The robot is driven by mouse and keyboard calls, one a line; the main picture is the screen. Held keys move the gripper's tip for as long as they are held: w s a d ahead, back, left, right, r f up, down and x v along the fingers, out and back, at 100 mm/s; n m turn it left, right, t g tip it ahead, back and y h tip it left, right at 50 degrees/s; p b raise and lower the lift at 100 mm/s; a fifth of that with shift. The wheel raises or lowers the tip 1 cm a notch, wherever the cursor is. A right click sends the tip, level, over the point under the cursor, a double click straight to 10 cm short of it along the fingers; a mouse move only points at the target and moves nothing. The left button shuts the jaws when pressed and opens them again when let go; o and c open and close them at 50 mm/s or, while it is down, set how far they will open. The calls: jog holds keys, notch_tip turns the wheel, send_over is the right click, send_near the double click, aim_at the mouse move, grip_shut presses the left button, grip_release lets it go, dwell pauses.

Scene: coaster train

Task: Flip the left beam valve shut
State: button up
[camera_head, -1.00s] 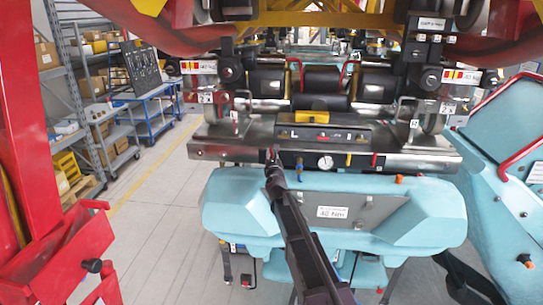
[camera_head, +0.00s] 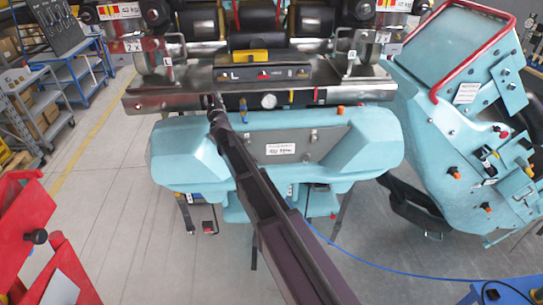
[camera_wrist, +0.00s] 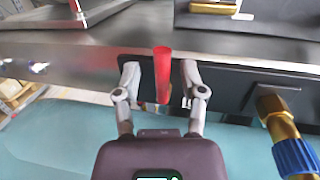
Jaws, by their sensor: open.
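A red valve handle (camera_wrist: 162,72) shows in the wrist view, standing upright in front of the dark panel strip of the steel beam. My gripper (camera_wrist: 160,78) is open, with one finger on each side of the red handle. Gaps show between the handle and both fingers. The handle's lower end is close to the gripper's body, and its base is partly hidden. In the head view my gripper (camera_head: 214,104) is at the left part of the beam (camera_head: 160,101) and hides this valve.
A brass fitting with a blue part (camera_wrist: 295,155) is close on the right in the wrist view. A round gauge (camera_head: 268,101) and a red handle (camera_head: 316,95) are farther right on the beam. A teal cover (camera_head: 190,155) lies below. A blue cable crosses the floor.

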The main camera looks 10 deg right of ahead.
jog(key=shift+a+n, duration=0.1)
jog(key=shift+n, duration=0.2)
jog(key=shift+a+n, duration=0.15)
jog(key=shift+n, duration=0.35)
jog(key=shift+a+f+n+g+p, duration=0.1)
jog(key=shift+a+n+g+p, duration=0.25)
jog(key=shift+n, duration=0.6)
jog(key=shift+a+f+n+g+p, duration=0.1)
jog(key=shift+n+g+p, duration=0.3)
jog(key=shift+n, duration=0.55)
jog(key=s+d, duration=0.3)
jog(key=s, duration=1.1)
jog(key=d+f+m+h+b, duration=0.1)
jog(key=d+f+m+h, duration=0.1)
jog(key=d+m, duration=0.1)
jog(key=d+f+m+h+b, duration=0.2)
jog(key=d+m, duration=0.2)
jog(key=d+f+m+g+h+b, duration=0.1)
jog(key=d+f+m, duration=0.1)
jog(key=d+m, duration=0.1)
jog(key=shift+s+d+f+m+h, duration=0.2)
jog(key=shift+s+f+m+h, duration=0.2)
jog(key=shift+m, duration=0.4)
jog(key=s+d+f+m+g+h+b, duration=0.3)
jog(key=s+d+f+m+g+b, duration=0.2)
jog(key=d+f+m, duration=0.5)
jog(key=shift+f+m, duration=0.25)
jog(key=shift+m, duration=0.85)
